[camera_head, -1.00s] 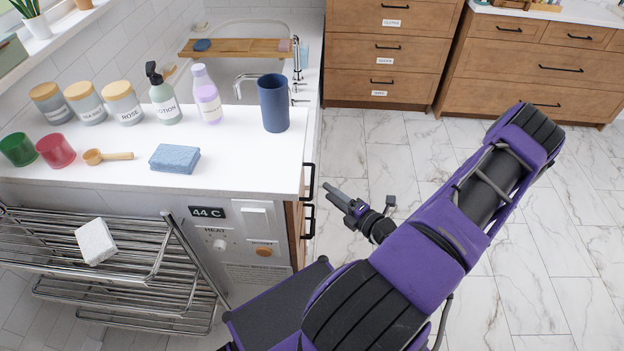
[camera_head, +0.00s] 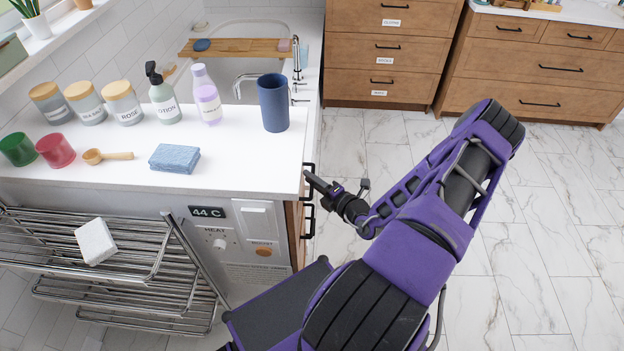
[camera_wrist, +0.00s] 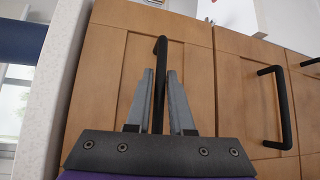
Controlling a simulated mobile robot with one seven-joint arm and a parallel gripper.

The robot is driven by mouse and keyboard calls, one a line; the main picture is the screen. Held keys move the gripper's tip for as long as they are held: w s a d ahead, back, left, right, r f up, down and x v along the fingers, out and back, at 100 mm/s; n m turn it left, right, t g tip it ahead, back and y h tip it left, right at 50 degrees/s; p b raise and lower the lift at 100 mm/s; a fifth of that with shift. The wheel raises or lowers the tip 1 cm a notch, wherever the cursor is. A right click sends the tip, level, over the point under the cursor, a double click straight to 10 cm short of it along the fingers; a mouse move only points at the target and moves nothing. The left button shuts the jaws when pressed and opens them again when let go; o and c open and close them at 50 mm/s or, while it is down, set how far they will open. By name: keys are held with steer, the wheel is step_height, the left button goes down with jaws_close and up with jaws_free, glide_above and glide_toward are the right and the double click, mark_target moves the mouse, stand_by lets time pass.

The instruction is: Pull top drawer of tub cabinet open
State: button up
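The tub cabinet (camera_head: 291,222) shows its narrow wooden front edge at the end of the white counter in the head view. Its top drawer's black handle (camera_head: 308,181) sits just below the counter edge, with a second handle (camera_head: 309,221) beneath. In the wrist view, which is turned sideways, the top drawer front (camera_wrist: 110,85) looks shut. My gripper (camera_wrist: 160,75) is open, with the black handle (camera_wrist: 161,48) showing between its two grey fingers. A gap shows on either side of the handle. In the head view my gripper (camera_head: 309,178) is right at the top handle.
The counter (camera_head: 230,175) holds a blue cup (camera_head: 273,103), a blue sponge (camera_head: 174,158), bottles and jars. A metal rack (camera_head: 130,250) stands at the lower left. Other wooden drawers (camera_head: 380,50) stand at the back. The tiled floor right of my arm is clear.

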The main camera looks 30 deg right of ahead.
jaws_close()
stand_by(1.1)
